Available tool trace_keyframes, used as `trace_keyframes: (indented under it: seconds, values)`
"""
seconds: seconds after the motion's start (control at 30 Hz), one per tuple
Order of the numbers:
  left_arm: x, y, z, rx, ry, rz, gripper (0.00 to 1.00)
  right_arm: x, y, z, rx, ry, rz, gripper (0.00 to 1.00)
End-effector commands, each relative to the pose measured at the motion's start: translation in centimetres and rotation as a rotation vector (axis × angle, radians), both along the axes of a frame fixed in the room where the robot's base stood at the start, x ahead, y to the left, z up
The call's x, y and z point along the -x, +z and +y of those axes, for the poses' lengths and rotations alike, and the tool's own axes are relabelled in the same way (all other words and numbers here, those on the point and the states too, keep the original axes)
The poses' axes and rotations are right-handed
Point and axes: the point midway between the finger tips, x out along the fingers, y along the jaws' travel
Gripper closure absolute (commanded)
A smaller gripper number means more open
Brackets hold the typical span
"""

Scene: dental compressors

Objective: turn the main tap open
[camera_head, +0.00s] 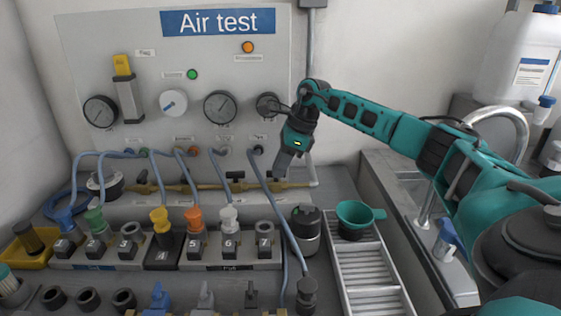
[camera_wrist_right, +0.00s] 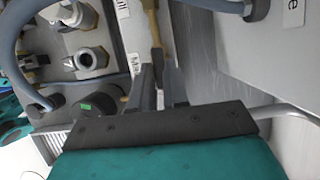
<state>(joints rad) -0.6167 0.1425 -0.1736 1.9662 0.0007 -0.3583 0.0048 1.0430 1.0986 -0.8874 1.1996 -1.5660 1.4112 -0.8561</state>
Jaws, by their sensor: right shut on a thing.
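A brass pipe (camera_head: 200,188) runs along the foot of the grey panel, with black tap handles (camera_head: 235,175) on it. My right gripper (camera_head: 281,172) points down at the right end of this pipe and hides that stretch. In the right wrist view the two dark fingers (camera_wrist_right: 161,92) are close around the end of the brass pipe (camera_wrist_right: 156,35), beside a white label (camera_wrist_right: 134,94) that starts with "Ma". The right gripper is shut on the main tap there; the tap's handle is mostly hidden between the fingers. My left gripper is not in view.
The Air test panel (camera_head: 235,120) with gauges stands behind. Blue hoses (camera_head: 265,185) hang in front of the pipe, one close left of my gripper. Numbered sockets (camera_head: 225,250) stand in front. A green cup (camera_head: 355,215), a slatted tray (camera_head: 370,270) and a sink are at right.

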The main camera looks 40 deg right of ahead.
Motion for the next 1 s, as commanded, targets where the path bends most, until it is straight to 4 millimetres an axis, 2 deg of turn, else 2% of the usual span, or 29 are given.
trace_keyframes:
  seconds: [0.57,0.6,0.8,0.87,1.0]
  values:
    - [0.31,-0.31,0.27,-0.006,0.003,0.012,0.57,-0.01,0.01,-0.05,0.003,0.035,0.000,1.00]
    - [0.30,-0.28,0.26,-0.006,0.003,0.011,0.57,-0.01,0.01,-0.05,0.003,0.035,0.000,0.83]
    - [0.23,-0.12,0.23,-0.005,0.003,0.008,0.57,-0.02,0.00,-0.04,0.002,0.034,0.000,0.64]
    - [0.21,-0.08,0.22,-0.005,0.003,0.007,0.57,-0.02,0.00,-0.04,0.002,0.034,0.000,0.60]
    - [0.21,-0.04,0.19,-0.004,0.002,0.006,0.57,-0.02,0.01,-0.04,0.001,0.033,0.000,0.60]
